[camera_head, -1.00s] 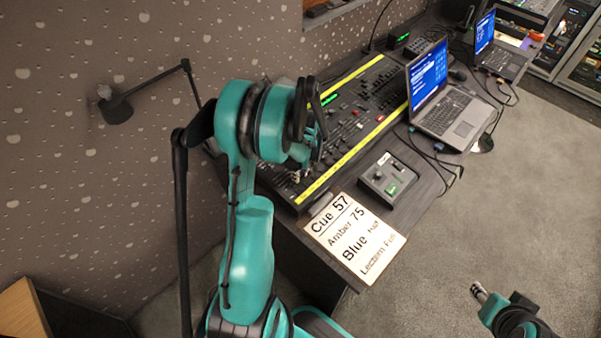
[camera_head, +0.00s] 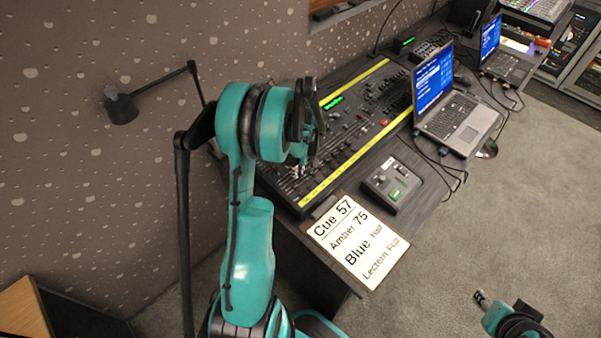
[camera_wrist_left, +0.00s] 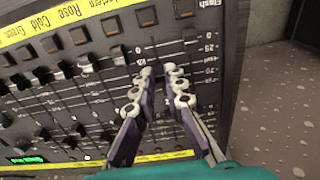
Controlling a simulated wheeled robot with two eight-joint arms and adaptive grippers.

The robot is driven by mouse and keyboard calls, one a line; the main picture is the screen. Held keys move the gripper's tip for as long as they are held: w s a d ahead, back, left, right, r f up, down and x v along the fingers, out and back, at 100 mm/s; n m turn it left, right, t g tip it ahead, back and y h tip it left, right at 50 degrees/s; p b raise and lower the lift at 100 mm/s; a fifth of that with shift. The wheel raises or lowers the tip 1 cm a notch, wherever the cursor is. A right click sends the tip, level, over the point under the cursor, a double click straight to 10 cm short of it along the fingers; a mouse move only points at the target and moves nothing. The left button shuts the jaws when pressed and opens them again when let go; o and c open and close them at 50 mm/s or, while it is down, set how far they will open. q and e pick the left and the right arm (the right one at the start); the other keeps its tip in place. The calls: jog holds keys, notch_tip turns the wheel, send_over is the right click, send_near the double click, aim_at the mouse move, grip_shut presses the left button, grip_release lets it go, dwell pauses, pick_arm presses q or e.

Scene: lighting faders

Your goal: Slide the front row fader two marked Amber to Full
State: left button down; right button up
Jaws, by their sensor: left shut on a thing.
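The lighting console (camera_head: 352,148) lies on the dark desk in the head view, with rows of faders and yellow label strips. My left gripper (camera_head: 298,170) is low over the near-left end of the console. In the left wrist view its fingertips (camera_wrist_left: 159,74) are close together at the fader slots, shut on a fader cap that they mostly hide. I cannot read that fader's label or match it to Amber. My right gripper (camera_head: 481,297) shows only partly at the lower right, away from the desk.
A cue card (camera_head: 357,240) reading Cue 57, Amber 75, Blue Half, Lectern Full lies at the desk's near end. A small control box (camera_head: 391,185) and a laptop (camera_head: 455,112) stand right of the console. A black desk lamp (camera_head: 120,105) is at the left. Floor at the right is clear.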

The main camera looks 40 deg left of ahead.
pick_arm(q)
jog(key=shift+w+a+r, duration=0.1)
jog(key=shift+w+a, duration=0.05)
jog(key=shift+a, duration=1.3)
jog(key=c, duration=1.8)
grip_release()
jog(key=shift+c, duration=0.2)
jog(key=shift+r, duration=0.15)
jog(key=shift+r+p, duration=0.8)
jog(key=shift+r, duration=0.3)
notch_tip(320, 180, up, 12)
jog(key=d, duration=0.1)
jog(key=shift+d, duration=0.1)
